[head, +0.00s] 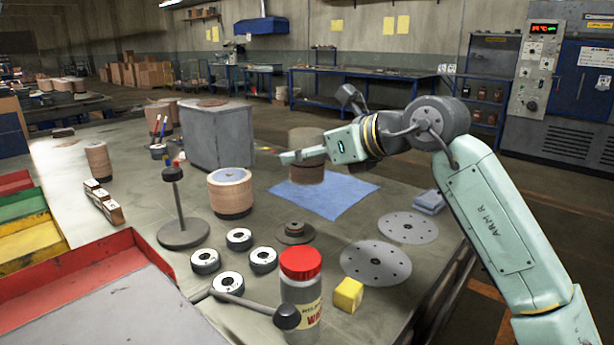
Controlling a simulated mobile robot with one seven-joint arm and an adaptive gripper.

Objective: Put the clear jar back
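The clear jar (300,304) with a red lid stands upright near the front edge of the table, with a partly visible label on its side. A dark ball-ended rod crosses in front of its lower left. My gripper (286,156) is well above and behind the jar in the picture, pointing left. It overlaps a brown disc stack (306,172) on a blue cloth (335,199). I see the fingers side-on, so I cannot tell whether they are open or whether they touch the stack.
A yellow block (348,295) and perforated discs (376,263) lie right of the jar. Several small rings (239,239) and a round-based post (183,233) are to the left. A red tray (103,250) fills the front left. A grey box (217,137) stands behind.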

